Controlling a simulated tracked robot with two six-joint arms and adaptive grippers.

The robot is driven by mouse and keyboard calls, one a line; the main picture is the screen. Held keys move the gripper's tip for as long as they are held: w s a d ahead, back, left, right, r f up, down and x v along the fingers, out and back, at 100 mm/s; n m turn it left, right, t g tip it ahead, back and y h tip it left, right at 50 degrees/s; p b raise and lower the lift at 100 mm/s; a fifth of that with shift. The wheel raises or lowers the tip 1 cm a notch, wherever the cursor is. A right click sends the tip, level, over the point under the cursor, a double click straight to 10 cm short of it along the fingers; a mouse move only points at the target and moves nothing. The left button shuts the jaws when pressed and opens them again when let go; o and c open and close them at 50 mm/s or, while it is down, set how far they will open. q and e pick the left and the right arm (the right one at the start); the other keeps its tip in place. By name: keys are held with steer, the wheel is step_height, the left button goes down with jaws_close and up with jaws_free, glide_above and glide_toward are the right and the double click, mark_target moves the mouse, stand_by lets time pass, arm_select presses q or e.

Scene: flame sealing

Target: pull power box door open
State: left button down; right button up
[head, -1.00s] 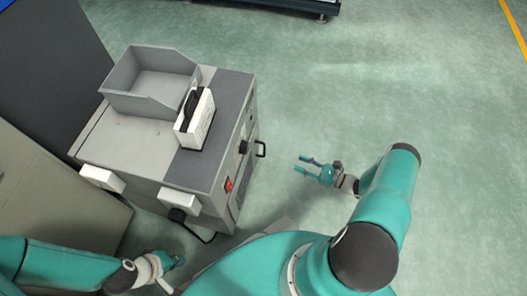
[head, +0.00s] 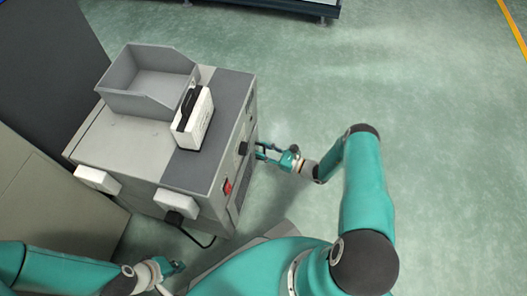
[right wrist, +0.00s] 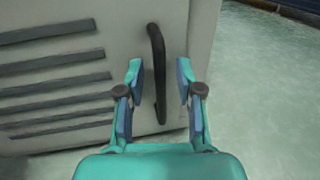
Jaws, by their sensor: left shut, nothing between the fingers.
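The power box (head: 150,140) is a grey cabinet on the left of the head view. Its door (right wrist: 90,60), with dark vent slots, faces my right gripper in the right wrist view. The black upright bar handle (right wrist: 157,75) sits near the door's edge. My right gripper (right wrist: 158,72) is open, with one finger on each side of the handle and gaps visible. In the head view my right gripper (head: 264,151) is at the box's right side and covers the handle there. My left gripper (head: 176,268) is shut and empty, low in front of the box.
An open grey bin (head: 148,82) and a white case with a black handle (head: 193,120) stand on the box. A red switch (head: 228,187) is on its side. The green floor (head: 430,130) to the right is clear.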

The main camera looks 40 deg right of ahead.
steer(key=shift+c, duration=0.2)
jaws_close()
